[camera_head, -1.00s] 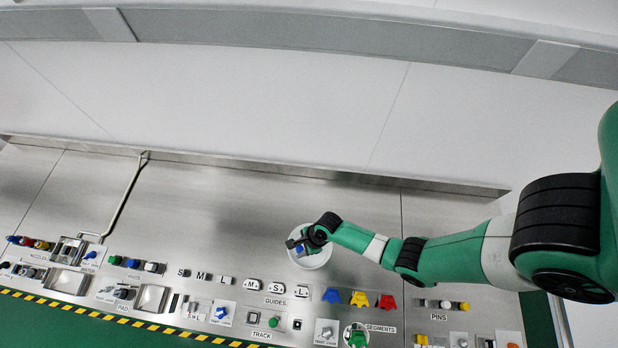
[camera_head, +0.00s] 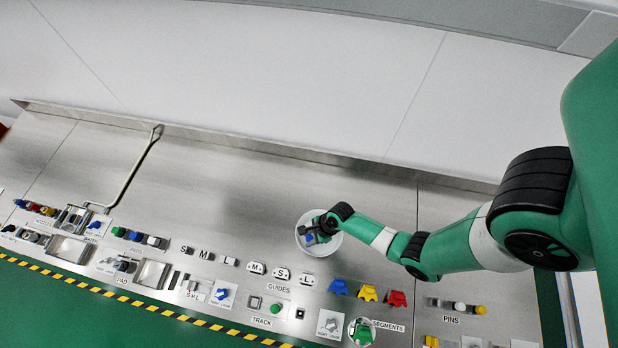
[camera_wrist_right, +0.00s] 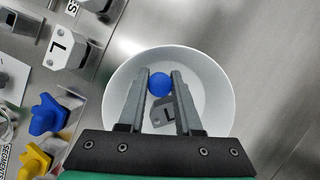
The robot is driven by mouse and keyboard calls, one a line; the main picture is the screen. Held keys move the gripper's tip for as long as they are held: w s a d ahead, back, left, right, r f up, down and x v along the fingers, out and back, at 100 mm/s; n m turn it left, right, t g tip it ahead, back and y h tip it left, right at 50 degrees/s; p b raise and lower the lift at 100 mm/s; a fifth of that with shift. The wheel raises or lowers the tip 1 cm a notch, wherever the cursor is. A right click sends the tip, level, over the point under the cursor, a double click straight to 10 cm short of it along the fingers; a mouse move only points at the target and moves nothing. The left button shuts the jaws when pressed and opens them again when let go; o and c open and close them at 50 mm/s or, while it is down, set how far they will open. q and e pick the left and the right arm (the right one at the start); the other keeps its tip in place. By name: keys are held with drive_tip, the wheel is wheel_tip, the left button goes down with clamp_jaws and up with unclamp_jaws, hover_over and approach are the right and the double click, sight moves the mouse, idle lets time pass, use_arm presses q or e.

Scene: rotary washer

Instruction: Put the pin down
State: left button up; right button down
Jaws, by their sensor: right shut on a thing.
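My right gripper (camera_head: 308,234) is over a white round bowl (camera_head: 331,246) on the steel table. In the right wrist view its two fingers (camera_wrist_right: 160,85) are closed on a small blue round-ended piece (camera_wrist_right: 159,84), which I take to be the pin. The blue piece is seen inside the outline of the bowl (camera_wrist_right: 216,75); I cannot tell whether it touches the bowl. My left gripper is not in view.
Blue, yellow and red segments (camera_head: 367,293) stand to the lower right of the bowl. Guides (camera_head: 282,274) stand to its lower left. Pins (camera_head: 459,307) sit in a row at the right. A bent pipe (camera_head: 133,175) stands at the left. The steel behind the bowl is clear.

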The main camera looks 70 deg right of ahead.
drive_tip(key=shift+f, duration=0.55)
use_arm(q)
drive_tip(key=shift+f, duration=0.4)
use_arm(e)
drive_tip(key=c, duration=0.9)
unclamp_jaws()
drive_tip(key=shift+r, duration=0.1)
drive_tip(key=shift+o, duration=0.2)
drive_tip(key=shift+r+p, duration=0.5)
drive_tip(key=shift+p, duration=0.05)
use_arm(q)
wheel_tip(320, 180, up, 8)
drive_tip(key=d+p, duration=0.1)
drive_tip(key=p, duration=0.5)
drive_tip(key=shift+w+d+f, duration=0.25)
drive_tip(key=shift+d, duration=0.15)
use_arm(e)
drive_tip(key=v, duration=0.6)
drive_tip(key=shift+s+r, duration=0.25)
drive_tip(key=shift+r, duration=0.1)
drive_tip(key=shift+d, duration=0.15)
